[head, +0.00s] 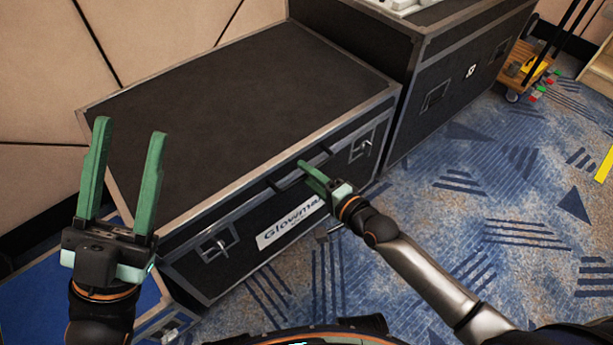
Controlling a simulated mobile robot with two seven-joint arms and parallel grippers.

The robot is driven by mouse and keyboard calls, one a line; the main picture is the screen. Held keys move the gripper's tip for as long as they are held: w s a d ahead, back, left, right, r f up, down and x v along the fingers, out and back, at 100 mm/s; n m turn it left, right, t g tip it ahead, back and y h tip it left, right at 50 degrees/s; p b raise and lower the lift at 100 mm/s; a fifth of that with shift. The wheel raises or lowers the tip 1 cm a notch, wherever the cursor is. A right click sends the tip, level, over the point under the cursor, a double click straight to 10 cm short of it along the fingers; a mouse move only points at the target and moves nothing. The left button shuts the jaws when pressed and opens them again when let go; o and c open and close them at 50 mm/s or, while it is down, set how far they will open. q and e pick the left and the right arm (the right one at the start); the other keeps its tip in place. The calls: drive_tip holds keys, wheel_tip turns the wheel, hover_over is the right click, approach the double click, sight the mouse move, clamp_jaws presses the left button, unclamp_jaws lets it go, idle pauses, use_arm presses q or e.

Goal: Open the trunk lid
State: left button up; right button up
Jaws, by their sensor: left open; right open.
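The trunk is a black flight case with metal edges. Its lid (235,90) lies flat and shut on the body (232,250). The front has a latch at the left (216,247), another latch at the right (366,144), and a dark handle bar (289,173) between them. My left gripper (128,130) is open and empty, fingers pointing up, in front of the lid's left end in the picture. My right gripper (312,175) is open at the trunk's front beside the handle bar. I cannot tell whether it touches the bar.
A taller black case (455,75) stands right beside the trunk, with a light object (400,5) on top. A blue case (50,290) is at the lower left. A padded wall (150,40) is behind. Patterned carpet (500,200) is clear at the right, with a wooden dolly (524,62) beyond.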

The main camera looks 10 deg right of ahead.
drive_tip(key=shift+w+a, duration=0.2)
drive_tip(key=shift+w, duration=0.1)
drive_tip(key=shift+c, duration=0.2)
clamp_jaws()
idle(1.1)
